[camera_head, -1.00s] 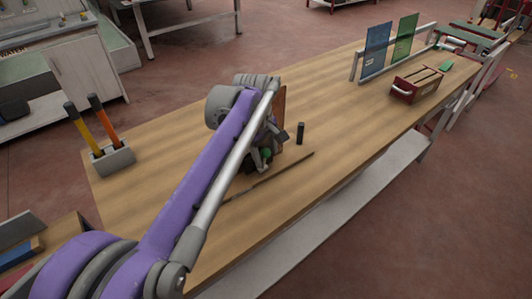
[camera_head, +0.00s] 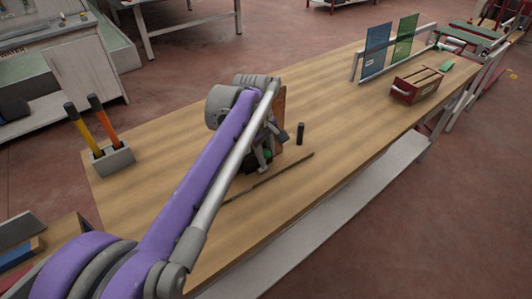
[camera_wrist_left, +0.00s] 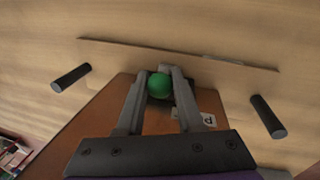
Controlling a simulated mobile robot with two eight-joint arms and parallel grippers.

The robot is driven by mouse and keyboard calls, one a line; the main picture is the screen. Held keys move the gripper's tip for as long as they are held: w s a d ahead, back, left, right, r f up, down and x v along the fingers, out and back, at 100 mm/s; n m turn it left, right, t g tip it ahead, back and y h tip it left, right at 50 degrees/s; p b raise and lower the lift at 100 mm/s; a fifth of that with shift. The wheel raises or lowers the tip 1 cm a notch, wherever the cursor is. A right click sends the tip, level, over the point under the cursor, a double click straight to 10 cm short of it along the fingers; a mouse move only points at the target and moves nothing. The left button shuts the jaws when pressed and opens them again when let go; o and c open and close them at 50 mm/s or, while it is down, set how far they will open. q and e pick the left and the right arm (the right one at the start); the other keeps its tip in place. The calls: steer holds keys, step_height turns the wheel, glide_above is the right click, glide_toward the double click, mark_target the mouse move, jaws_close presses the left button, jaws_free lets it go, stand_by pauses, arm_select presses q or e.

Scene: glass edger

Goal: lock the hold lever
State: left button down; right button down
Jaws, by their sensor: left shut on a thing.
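The hold lever shows as a green ball knob (camera_wrist_left: 159,86) in the left wrist view, between the fingers of my left gripper (camera_wrist_left: 160,82). The gripper is shut on this knob. The rest of the lever is hidden below the knob and fingers. A brown board or panel (camera_wrist_left: 85,125) lies under the gripper, with a small white label (camera_wrist_left: 209,121) marked with a letter. In the head view my left gripper (camera_head: 262,158) is at the brown panel (camera_head: 281,105) on the wooden table, largely covered by my purple arm. My right gripper is not in view.
Two black pegs (camera_wrist_left: 72,77) (camera_wrist_left: 268,117) stand on either side of the panel. A thin dark strip (camera_head: 268,177) lies on the table (camera_head: 350,110) in front. A holder (camera_head: 113,160) with two handled tools stands left; a red crate (camera_head: 416,86) and glass panes (camera_head: 376,50) stand far right.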

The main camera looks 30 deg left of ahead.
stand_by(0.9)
arm_select(q)
steer(key=d+y, duration=0.1)
steer(key=s+d+f+t+y, duration=0.1)
steer(key=y, duration=0.1)
steer(key=d+f+t+y, duration=0.1)
steer(key=y, duration=0.1)
steer(key=shift+s+d+m, duration=0.35)
steer(key=shift+m, duration=0.05)
steer(key=shift+s+d+f+t+y+b, duration=0.2)
steer(key=shift+d+f+t+y, duration=0.1)
steer(key=shift+f+t+y, duration=0.2)
steer(key=shift+s+d+f+t+y+b, duration=0.15)
steer(key=shift+d+f+t+y, duration=0.2)
steer(key=shift+y, duration=0.25)
steer(key=shift+s+d+f+t+y, duration=0.1)
steer(key=shift+d+f+t+y, duration=0.15)
steer(key=shift+f+t+y, duration=0.55)
steer(key=shift+s+d+f+g, duration=0.15)
steer(key=shift+d+f+g, duration=0.1)
steer(key=shift+f, duration=0.55)
